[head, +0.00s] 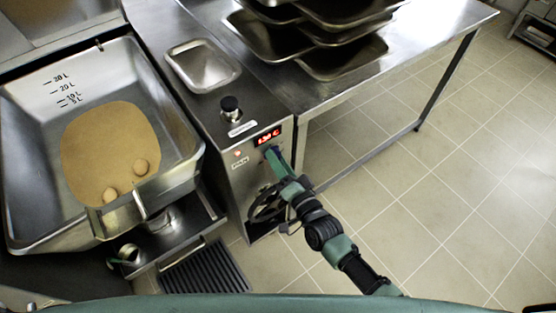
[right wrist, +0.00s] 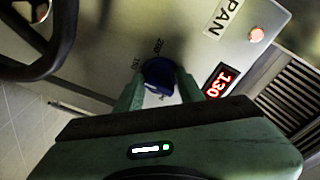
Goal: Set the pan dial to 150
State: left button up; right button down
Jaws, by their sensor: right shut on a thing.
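The pan dial (right wrist: 158,76) is a blue knob on the steel front panel, with numbers printed around it. My right gripper (right wrist: 160,88) is shut on it, one green finger on each side. In the head view my right gripper (head: 273,156) reaches the panel and hides the dial. The red display (right wrist: 217,82) beside it reads 130 in the right wrist view; it also shows in the head view (head: 267,135). The PAN label (right wrist: 228,17) and a lit red lamp (right wrist: 257,34) are close by. My left gripper is not in view.
A black handwheel (head: 267,203) sits on the panel below the dial, close to my right arm. A large tilting pan (head: 180,178) with brownish contents stands at left. A steel table (head: 440,22) with stacked trays (head: 345,62) is at the back. Floor at right is clear.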

jog(key=shift+s+f, duration=0.1)
jog(key=shift+f, duration=0.05)
jog(key=c, duration=1.2)
grip_release()
jog(key=v, duration=0.7)
jog(key=shift+s+d, duration=0.15)
jog(key=shift+s, duration=0.2)
